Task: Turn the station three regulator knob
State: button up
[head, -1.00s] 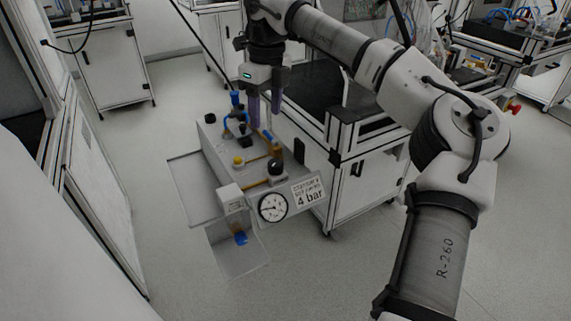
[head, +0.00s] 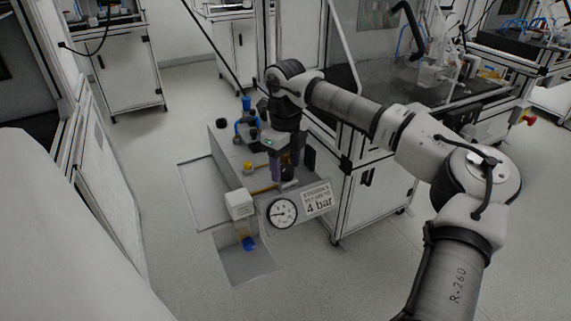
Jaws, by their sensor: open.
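The regulator station is a grey box (head: 222,160) with pipes and fittings on top. A round white pressure gauge (head: 282,213) faces me at its front edge, too small to read exactly. Beside it a white sign (head: 316,199) reads "4 bar"; its smaller lines are not clear. My gripper (head: 285,174) points down just behind the gauge, its purplish fingers apart. It covers the spot of the dark regulator knob, which is hidden now. I cannot tell whether the fingers touch the knob.
A white block (head: 240,203) and a clear container with a blue bottom (head: 248,243) are at the station's front left. A yellow knob (head: 247,168) and blue fittings (head: 246,103) stand left of and behind my gripper. A white cabinet (head: 372,190) stands close on the right.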

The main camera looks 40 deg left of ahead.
jog(key=shift+f, duration=0.1)
jog(key=c, duration=1)
jog(key=m, duration=0.4)
jog(key=shift+w+m, duration=0.1)
jog(key=shift+m, duration=2.3)
jog(key=o, duration=1)
